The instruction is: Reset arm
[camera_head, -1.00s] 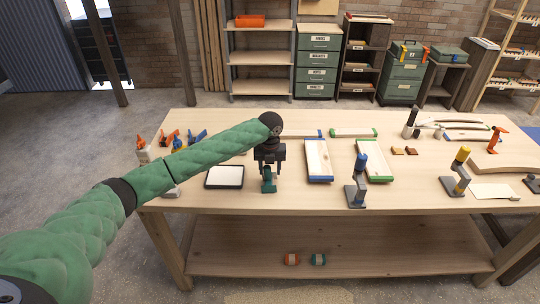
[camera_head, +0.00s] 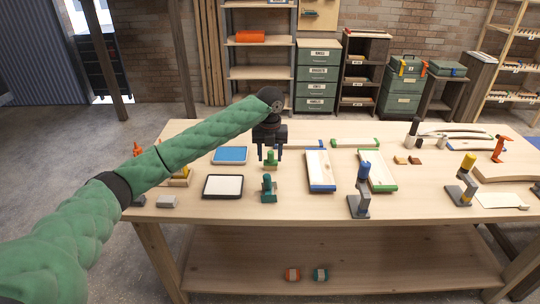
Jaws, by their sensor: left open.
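My left arm (camera_head: 205,140) reaches in from the left over the workbench. My left gripper (camera_head: 271,158) points down with its two dark fingers apart. A green upright piece (camera_head: 270,160) shows between and just below the fingers; I cannot tell whether they touch it. A teal clamp-like piece (camera_head: 268,189) stands in front of the gripper, apart from it. My right gripper is not in view.
The wooden workbench (camera_head: 430,207) holds a black-rimmed pale tray (camera_head: 223,186), a blue tray (camera_head: 230,155), boards with blue ends (camera_head: 320,170) and green ends (camera_head: 377,170), and grey clamps with blue (camera_head: 361,190) and yellow (camera_head: 463,180) tops.

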